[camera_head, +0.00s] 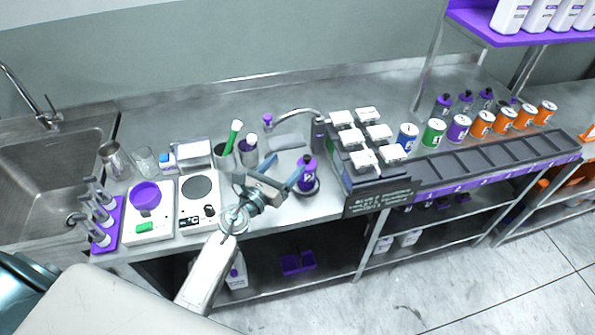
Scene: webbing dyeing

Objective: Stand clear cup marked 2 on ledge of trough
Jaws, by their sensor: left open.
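A clear glass cup (143,160) stands at the left of the counter, beside a metal jug; no number is readable on it at this size. The trough (470,166) is a long dark grey tray with several compartments at the right, with a purple labelled ledge (478,190) along its front. My left gripper (280,180) is open and empty over the front of the counter, just left of a purple bottle (307,176) on a round base. It is well to the right of the clear cup and left of the trough. My right gripper is not in view.
A hotplate (199,201) and a scale (149,223) with a purple bowl (145,196) stand at the left. White-lidded containers (366,158) and a dark sign (381,197) adjoin the trough. Coloured cans (457,128) line its back edge. Bare counter lies behind.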

